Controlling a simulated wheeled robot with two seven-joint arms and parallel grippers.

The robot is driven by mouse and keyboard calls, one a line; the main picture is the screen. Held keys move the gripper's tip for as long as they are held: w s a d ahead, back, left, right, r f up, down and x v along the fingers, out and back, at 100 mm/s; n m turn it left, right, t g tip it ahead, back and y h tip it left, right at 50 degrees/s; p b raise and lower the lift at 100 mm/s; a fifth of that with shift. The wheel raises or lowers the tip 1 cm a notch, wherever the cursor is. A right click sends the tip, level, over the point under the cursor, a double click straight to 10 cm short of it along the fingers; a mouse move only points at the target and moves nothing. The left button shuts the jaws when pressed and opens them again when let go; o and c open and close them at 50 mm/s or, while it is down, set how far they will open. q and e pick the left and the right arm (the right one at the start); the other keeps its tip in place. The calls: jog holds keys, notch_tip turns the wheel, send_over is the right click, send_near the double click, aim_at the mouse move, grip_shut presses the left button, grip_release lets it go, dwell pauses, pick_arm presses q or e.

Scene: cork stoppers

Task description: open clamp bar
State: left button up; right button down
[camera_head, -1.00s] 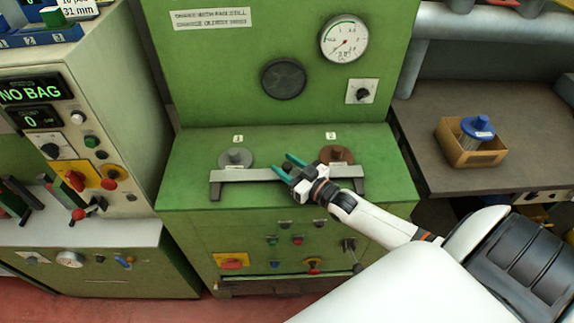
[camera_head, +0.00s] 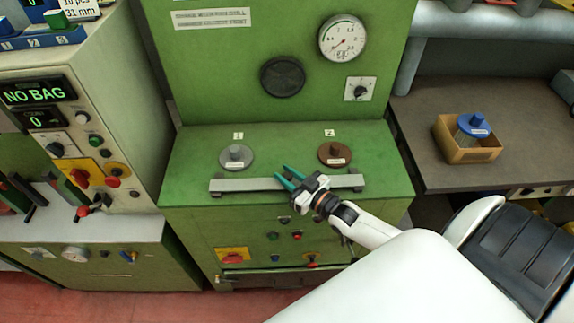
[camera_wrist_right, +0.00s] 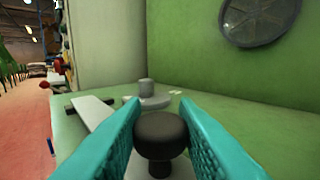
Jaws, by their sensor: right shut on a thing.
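The clamp bar (camera_head: 240,185) is a grey metal bar along the front edge of the green machine's ledge. It lies in front of both round plates, clear of them. My right gripper (camera_head: 284,178) is at the middle of the bar. In the right wrist view its teal fingers (camera_wrist_right: 162,120) are shut on the bar's black knob (camera_wrist_right: 160,137), and part of the bar (camera_wrist_right: 88,112) shows beyond the left finger. The grey plate (camera_head: 236,157) marked 1 and the brown plate (camera_head: 335,154) marked 2 show whole. My left gripper is not in view.
The green panel (camera_head: 215,70) with a gauge (camera_head: 342,38) and a dark round disc (camera_head: 282,77) rises behind the ledge. A control cabinet reading "NO BAG" (camera_head: 36,92) stands at left. A cardboard box (camera_head: 452,147) with a blue-topped item sits on the right bench.

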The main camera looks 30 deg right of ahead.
jog(key=shift+w, duration=0.1)
jog(key=c, duration=1.2)
grip_release()
jog(key=shift+s+d+f, duration=0.1)
jog(key=shift+s+d, duration=0.05)
jog(key=shift+s, duration=0.35)
jog(key=b+v, duration=0.2)
jog(key=v, duration=0.9)
